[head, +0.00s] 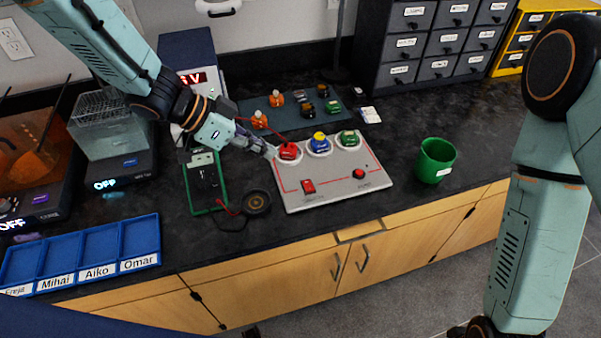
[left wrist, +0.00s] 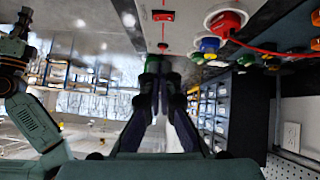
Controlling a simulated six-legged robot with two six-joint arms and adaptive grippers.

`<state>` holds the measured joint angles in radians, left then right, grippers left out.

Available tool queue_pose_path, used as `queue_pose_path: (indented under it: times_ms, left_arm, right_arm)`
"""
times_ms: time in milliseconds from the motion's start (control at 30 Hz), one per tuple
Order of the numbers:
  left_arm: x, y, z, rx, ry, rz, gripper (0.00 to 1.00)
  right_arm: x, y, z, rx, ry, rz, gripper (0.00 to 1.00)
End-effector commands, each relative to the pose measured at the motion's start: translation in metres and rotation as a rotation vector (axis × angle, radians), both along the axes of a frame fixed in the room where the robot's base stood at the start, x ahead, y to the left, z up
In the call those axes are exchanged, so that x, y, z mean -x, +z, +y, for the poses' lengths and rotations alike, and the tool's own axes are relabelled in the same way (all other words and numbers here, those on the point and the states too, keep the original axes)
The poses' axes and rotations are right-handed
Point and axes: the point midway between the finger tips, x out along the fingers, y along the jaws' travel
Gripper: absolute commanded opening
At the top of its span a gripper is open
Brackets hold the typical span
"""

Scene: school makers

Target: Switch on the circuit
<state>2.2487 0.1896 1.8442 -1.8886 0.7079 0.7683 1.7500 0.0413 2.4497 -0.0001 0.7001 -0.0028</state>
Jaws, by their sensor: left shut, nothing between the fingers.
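The pale grey circuit board (head: 330,197) lies on the dark bench in the head view. It carries a red module (head: 289,151), a blue-and-yellow one (head: 319,143) and a green one (head: 348,138) along its back. A red switch (head: 308,186) and a red button (head: 358,173) are nearer its front edge. My left gripper (head: 272,153) is shut and empty, just left of the red module; contact is unclear. In the left wrist view its fingers (left wrist: 155,68) are together, and the red switch (left wrist: 163,15) and red module (left wrist: 226,20) show above. My right gripper is not in view.
A green cup (head: 435,160) stands right of the board. A green-framed meter (head: 205,182) and a black round part (head: 256,203) lie left of it. A dark mat (head: 290,117) with small parts is behind. Blue named trays (head: 85,255) are front left. Bench right of the cup is clear.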

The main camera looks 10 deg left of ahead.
Motion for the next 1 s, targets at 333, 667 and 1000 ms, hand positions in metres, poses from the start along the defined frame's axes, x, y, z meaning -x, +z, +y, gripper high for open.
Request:
queue_pose_path:
  times_ms: [333, 667, 1000]
  left_arm:
    - [0.004, 0.0, -0.001, -0.001, -0.003, 0.001, 0.0]
    - [-0.002, -0.021, -0.019, -0.005, -0.006, 0.003, 0.0]
    - [-0.018, -0.065, -0.063, -0.003, -0.007, 0.001, 0.0]
  right_arm:
    - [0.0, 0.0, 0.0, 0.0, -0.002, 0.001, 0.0]
    - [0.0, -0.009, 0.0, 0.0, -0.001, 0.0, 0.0]
    - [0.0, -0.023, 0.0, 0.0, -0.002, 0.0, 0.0]
